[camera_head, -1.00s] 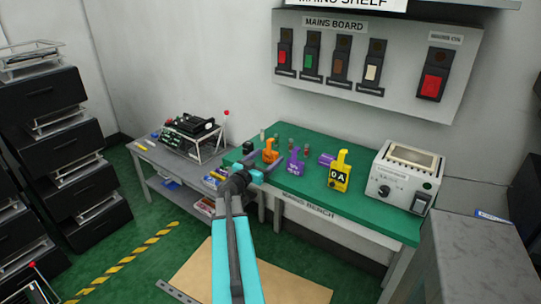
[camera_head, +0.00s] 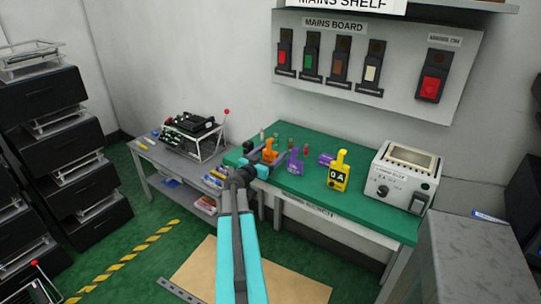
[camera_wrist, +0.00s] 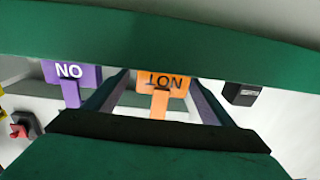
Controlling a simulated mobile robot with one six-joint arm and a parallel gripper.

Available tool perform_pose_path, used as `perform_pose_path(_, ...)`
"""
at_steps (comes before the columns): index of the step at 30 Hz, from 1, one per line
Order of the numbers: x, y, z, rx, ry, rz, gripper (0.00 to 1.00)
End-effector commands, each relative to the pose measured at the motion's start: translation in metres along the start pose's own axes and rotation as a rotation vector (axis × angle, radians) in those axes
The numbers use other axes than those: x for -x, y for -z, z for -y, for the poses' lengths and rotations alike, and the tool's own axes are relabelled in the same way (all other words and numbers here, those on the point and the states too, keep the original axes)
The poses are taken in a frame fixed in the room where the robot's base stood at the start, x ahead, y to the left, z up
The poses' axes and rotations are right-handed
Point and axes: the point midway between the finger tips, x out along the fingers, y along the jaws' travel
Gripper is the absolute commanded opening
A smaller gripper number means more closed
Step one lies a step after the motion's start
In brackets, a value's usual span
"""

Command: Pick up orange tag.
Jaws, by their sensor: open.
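The orange tag (camera_head: 269,151) stands on the green bench top, toward its left end. In the wrist view the orange tag (camera_wrist: 160,103) shows upright lettering turned over, and its narrow stem lies between my two fingers. My gripper (camera_head: 265,161) is open at the orange tag, one finger on each side. In the wrist view my gripper (camera_wrist: 159,84) shows a gap between each finger and the stem. I cannot tell how deep the tag sits between the fingers.
A purple tag (camera_head: 294,161) stands close on the right; it also shows left of my fingers in the wrist view (camera_wrist: 71,76). Small pegs stand behind the tags.

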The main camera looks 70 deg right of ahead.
Motion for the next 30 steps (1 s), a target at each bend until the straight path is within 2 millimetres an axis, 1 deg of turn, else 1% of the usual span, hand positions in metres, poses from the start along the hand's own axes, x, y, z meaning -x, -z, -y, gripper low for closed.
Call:
perform_pose_path(1,-0.006,0.003,0.002,0.001,0.0,0.001,0.77)
perform_pose_path(6,-0.021,0.002,0.003,-0.001,-0.001,0.001,0.77)
perform_pose_path(12,-0.035,0.002,0.003,0.0,-0.001,0.0,0.77)
perform_pose_path(30,-0.037,0.001,0.002,-0.001,-0.001,0.0,0.77)
